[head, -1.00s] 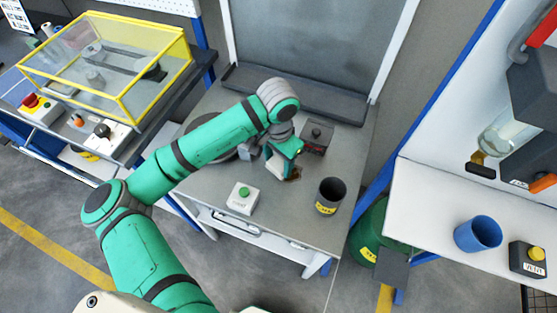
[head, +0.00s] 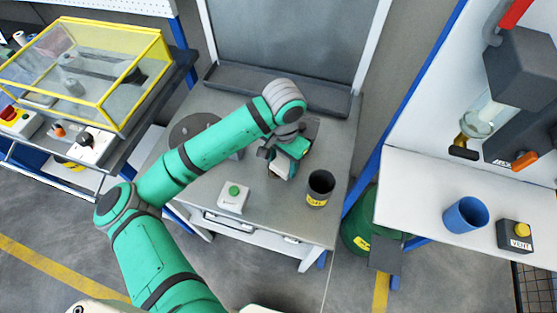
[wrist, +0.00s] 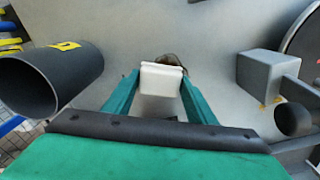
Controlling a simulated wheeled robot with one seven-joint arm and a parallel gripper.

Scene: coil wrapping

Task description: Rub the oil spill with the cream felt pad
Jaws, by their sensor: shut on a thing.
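My gripper (head: 290,158) is low over the grey table, left of and behind the dark cup. In the wrist view its two teal fingers (wrist: 157,90) are shut on a pale cream block, the felt pad (wrist: 162,79). The pad also shows as a light patch under the gripper in the head view (head: 279,171). A small dark brown patch (wrist: 172,60), seemingly the oil spill, shows just beyond the pad in the wrist view and is partly hidden by it. I cannot tell whether the pad touches it.
The dark cup (head: 321,187) with a yellow label and a white box with a green button (head: 233,197) stand on the table (head: 270,220). A grey disc (head: 193,130) lies at the left. A blue cup (head: 466,214) stands on the right bench. The table front is mostly clear.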

